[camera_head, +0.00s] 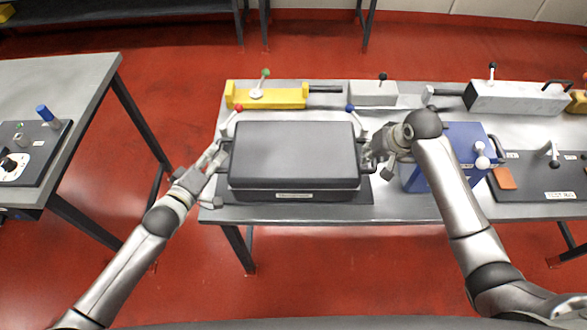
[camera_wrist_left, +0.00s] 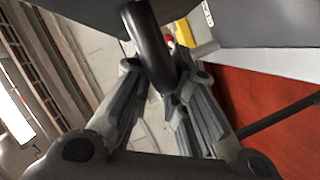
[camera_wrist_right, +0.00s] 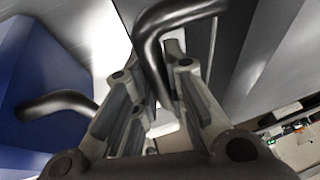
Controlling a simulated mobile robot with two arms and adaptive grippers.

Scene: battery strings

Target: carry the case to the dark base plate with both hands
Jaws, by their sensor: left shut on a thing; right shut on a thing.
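The dark grey case (camera_head: 295,155) is level in the middle of the head view, above or on the dark base plate (camera_head: 364,194) on the grey table. The plate shows only as a rim around it; whether the case touches it I cannot tell. My left gripper (camera_head: 220,150) is shut on the case's left handle, a black bar (camera_wrist_left: 150,40) between the fingers in the left wrist view. My right gripper (camera_head: 370,158) is shut on the right handle, a black bent bar (camera_wrist_right: 155,50) in the right wrist view.
A blue box (camera_head: 465,145) with a handle stands close to my right gripper. A yellow fixture (camera_head: 270,98) and grey blocks (camera_head: 373,93) line the back. A dark board (camera_head: 545,178) lies far right. A second table (camera_head: 65,85) stands left, across red floor.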

